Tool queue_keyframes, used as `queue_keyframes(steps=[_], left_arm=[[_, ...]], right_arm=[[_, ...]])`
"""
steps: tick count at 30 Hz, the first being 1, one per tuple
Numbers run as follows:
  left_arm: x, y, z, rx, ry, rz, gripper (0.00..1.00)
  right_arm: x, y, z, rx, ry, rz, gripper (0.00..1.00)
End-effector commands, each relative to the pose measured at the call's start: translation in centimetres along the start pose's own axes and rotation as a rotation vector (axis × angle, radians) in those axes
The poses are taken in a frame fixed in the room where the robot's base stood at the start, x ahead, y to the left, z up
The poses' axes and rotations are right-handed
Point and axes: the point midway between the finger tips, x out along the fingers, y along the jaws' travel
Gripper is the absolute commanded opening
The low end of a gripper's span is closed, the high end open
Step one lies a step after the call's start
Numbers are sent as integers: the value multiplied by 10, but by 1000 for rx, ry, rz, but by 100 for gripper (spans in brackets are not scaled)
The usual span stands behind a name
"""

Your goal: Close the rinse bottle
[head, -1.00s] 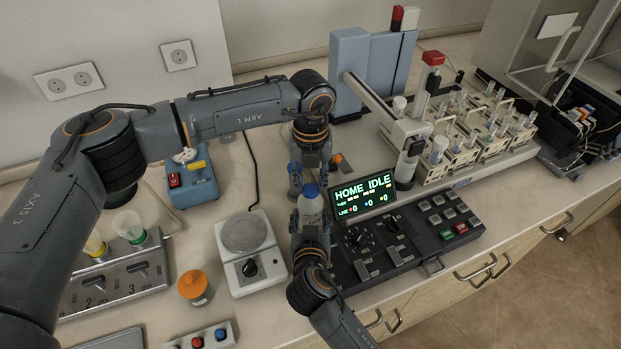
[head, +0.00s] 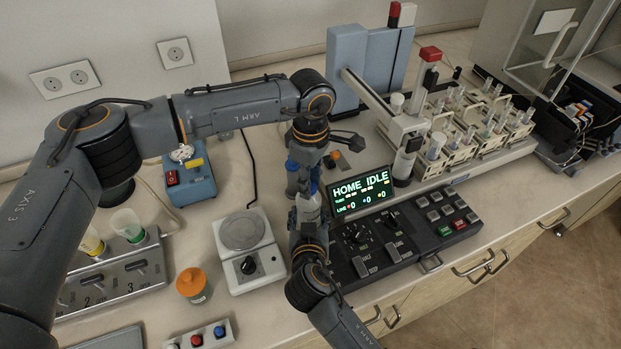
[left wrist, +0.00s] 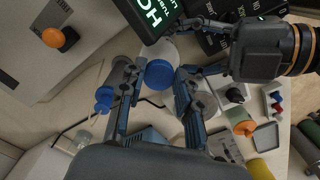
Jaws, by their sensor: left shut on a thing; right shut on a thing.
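The rinse bottle (head: 308,207) is pale and translucent and stands upright just left of the display. My right gripper (head: 308,222) is shut around its body from the front. My left gripper (head: 309,170) points down from above and is shut on the blue cap (left wrist: 158,73) at the bottle's top. In the left wrist view the cap lies between the left fingers (left wrist: 156,84), and my right gripper (left wrist: 193,45) reaches in from the right. In the head view the left fingers hide most of the cap. Whether the cap is fully seated cannot be told.
Another blue-capped bottle (head: 292,180) stands close behind on the left. The console (head: 405,235) with its lit display (head: 362,192) is close on the right. Sample racks (head: 470,145) fill the back right.

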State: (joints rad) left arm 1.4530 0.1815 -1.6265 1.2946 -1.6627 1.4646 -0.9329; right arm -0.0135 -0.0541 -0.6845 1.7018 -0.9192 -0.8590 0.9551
Motion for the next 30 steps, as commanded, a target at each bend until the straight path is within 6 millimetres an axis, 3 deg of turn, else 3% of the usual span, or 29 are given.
queue_keyframes(steps=[21,23,27,28,30], left_arm=[[0,-4,-5,1596,-1,2,23],[0,-4,-6,1683,-1,2,23],[0,-4,-5,1682,-1,2,23],[0,-4,-5,1681,-1,2,35],[0,-4,-5,1681,-1,2,49]], right_arm=[[0,0,1,-1,-3,1,0],[0,0,1,-1,-3,1,0],[0,0,1,-1,-3,1,0],[0,0,2,-1,-3,1,0],[0,0,2,-1,-3,1,0]])
